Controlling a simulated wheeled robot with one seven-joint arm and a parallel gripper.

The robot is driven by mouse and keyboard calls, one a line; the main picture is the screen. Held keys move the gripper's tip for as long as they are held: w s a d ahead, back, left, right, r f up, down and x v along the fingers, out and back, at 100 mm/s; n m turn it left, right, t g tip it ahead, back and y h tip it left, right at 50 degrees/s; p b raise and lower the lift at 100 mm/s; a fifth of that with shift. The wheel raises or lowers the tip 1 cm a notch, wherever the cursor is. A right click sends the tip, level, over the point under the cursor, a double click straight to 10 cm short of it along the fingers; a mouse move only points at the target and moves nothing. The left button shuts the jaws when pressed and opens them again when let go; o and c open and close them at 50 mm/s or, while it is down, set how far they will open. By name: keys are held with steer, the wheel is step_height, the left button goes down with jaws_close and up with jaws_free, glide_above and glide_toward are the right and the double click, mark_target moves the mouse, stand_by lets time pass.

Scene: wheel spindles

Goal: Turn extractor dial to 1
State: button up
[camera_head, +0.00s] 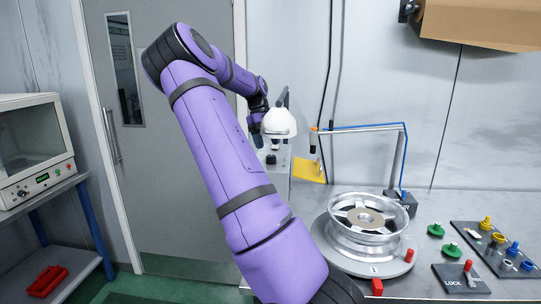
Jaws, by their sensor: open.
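A metal wheel (368,221) sits on a round plate (399,267) on the grey table (424,211). A LOCK panel (462,281) with a red handle and a panel of coloured knobs (491,245) lie at right. A yellow sheet (309,170) hangs behind.

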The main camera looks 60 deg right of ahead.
mark_target(271, 156)
steer(key=shift+x, duration=2.5)
steer(key=c, duration=0.9)
